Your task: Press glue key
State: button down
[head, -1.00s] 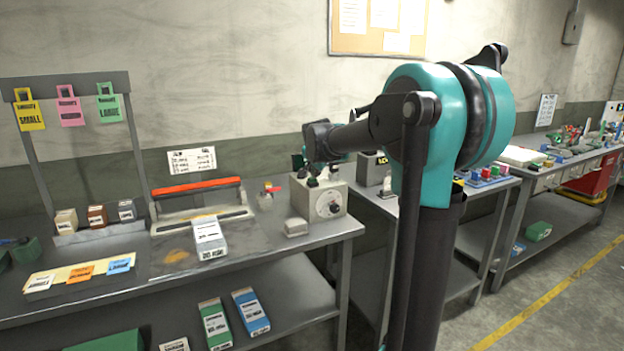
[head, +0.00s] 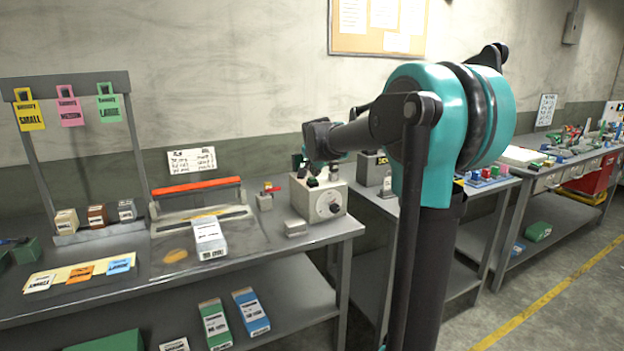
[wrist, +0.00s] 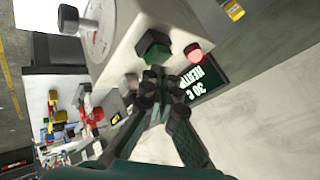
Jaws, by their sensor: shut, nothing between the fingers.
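A grey control box (head: 318,203) with a round dial stands at the right end of the left bench. The wrist view shows its pale face (wrist: 118,45), a dark green key (wrist: 153,46), a lit red lamp (wrist: 194,53) and a dark display (wrist: 200,84) with partly readable text. No label naming the glue key can be read. My gripper (wrist: 158,92) is shut and empty, its tips close to the box's keyed face beside the green key. Contact cannot be made out. The fingers hide part of the face; in the head view they are small and dark above the box.
A sealer with a red-orange bar (head: 196,186) and a white carton (head: 209,238) stand left of the box. A second bench (head: 470,210) stands to the right. A wall is close behind.

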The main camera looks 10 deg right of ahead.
jog(key=shift+r, duration=0.1)
jog(key=shift+r, duration=2.9)
